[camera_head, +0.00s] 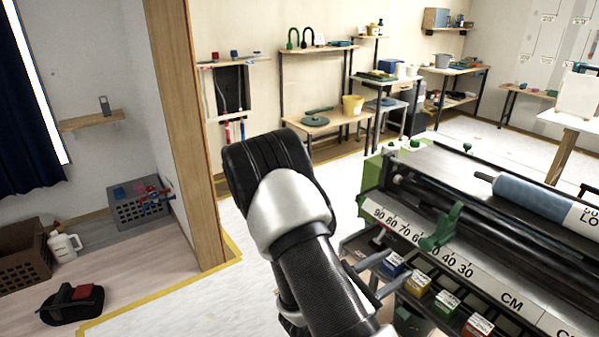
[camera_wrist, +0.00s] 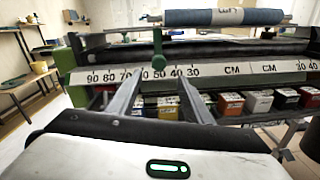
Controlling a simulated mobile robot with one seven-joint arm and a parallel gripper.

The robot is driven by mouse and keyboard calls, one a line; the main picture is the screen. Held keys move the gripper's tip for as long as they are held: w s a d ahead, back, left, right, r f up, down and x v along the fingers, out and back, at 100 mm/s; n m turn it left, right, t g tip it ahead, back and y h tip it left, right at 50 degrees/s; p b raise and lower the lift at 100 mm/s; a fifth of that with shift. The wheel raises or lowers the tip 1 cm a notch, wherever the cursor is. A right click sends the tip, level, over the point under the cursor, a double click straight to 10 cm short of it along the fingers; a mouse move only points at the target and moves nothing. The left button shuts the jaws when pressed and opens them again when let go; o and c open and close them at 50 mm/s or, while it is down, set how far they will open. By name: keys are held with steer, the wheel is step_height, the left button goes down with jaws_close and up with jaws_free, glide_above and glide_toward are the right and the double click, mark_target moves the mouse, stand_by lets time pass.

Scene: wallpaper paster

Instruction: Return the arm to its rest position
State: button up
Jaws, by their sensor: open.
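My arm rises from the bottom middle of the head view, bent at a black and silver joint. My gripper (camera_wrist: 160,92) shows in the wrist view as two grey fingers, spread apart with nothing between them. In the head view its fingers (camera_head: 390,272) show at the right of the arm, in front of the wallpaper paster. The paster (camera_head: 440,185) has a white ruler strip (camera_head: 455,262) along its front and a green clamp (camera_head: 441,228). In the wrist view the ruler strip (camera_wrist: 225,72) lies beyond the fingers. I cannot tell whether the fingers touch the machine.
Several small coloured boxes (camera_wrist: 230,102) stand on a shelf under the ruler. A blue roll (camera_head: 535,195) lies on top of the paster. A wooden post (camera_head: 190,130) stands left of my arm. White floor (camera_head: 150,300) is open at lower left, near a black and red bag (camera_head: 72,303).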

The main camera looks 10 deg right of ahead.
steer(key=s+d+r+m+g+y, duration=0.1)
steer(key=s+r+m+g, duration=0.5)
steer(key=s+r+m, duration=0.15)
steer(key=s+a+r+m+g+y, duration=0.1)
steer(key=s+a+r+m+y, duration=0.3)
steer(key=s+a+m+y, duration=0.5)
steer(key=w+a+r+m+t+y, duration=0.25)
steer(key=a+r+t+y, duration=0.4)
steer(key=a+r, duration=0.35)
step_height(320, 180, up, 18)
steer(key=s+a+p, duration=0.1)
steer(key=p, duration=1.8)
steer(key=shift+a+m, duration=0.25)
steer(key=shift+m, duration=0.15)
steer(key=shift+y, duration=0.25)
